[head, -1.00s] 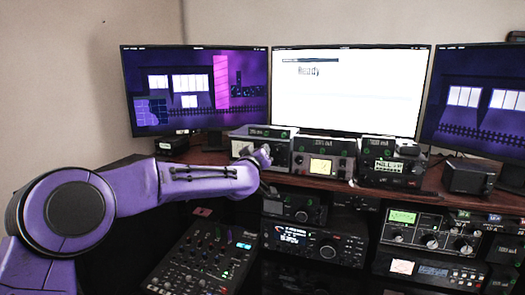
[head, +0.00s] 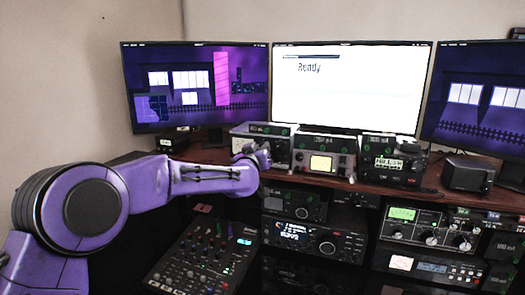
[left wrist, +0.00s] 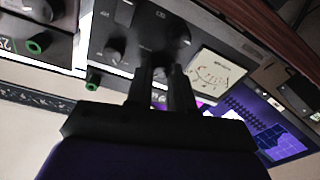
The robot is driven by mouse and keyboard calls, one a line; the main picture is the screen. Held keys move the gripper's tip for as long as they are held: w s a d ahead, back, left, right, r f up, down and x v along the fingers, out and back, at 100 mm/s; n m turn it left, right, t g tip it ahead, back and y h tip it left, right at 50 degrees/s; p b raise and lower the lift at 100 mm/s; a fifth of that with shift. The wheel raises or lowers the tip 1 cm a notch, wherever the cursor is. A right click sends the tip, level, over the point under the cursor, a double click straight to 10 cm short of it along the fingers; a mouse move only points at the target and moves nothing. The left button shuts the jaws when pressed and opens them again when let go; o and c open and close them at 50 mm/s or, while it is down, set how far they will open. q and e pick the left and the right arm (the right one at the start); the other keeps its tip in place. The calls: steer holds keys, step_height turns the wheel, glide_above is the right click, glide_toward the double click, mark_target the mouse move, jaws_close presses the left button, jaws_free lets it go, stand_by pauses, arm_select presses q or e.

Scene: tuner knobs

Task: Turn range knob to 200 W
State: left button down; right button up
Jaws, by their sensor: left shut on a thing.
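My left gripper (head: 259,157) reaches the front of the leftmost grey tuner box (head: 262,131) on the desk shelf. In the left wrist view, which is turned nearly upside down, its two dark fingers (left wrist: 162,76) are shut on a knob of that box. The fingers hide most of this knob, and its pointer and scale cannot be read. A large dark knob (left wrist: 155,25) and a smaller dark knob (left wrist: 115,50) show nearby. A cream meter (left wrist: 213,72) is beside them. I cannot tell the range setting. My right gripper is in neither view.
A second tuner box with a lit meter (head: 320,163) and a black radio (head: 392,163) stand to the right on the shelf. Monitors (head: 350,85) rise behind. A mixer (head: 205,255) and more radios (head: 314,240) sit below. Room around the gripper is tight.

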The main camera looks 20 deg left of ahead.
arm_select(q)
steer(key=c, duration=1.3)
jaws_free()
steer(key=shift+o, duration=0.2)
steer(key=s+b, duration=0.3)
steer(key=s, duration=0.7)
steer(key=shift+s+d+f, duration=0.15)
steer(key=shift+s+f, duration=0.1)
steer(key=shift+f, duration=0.05)
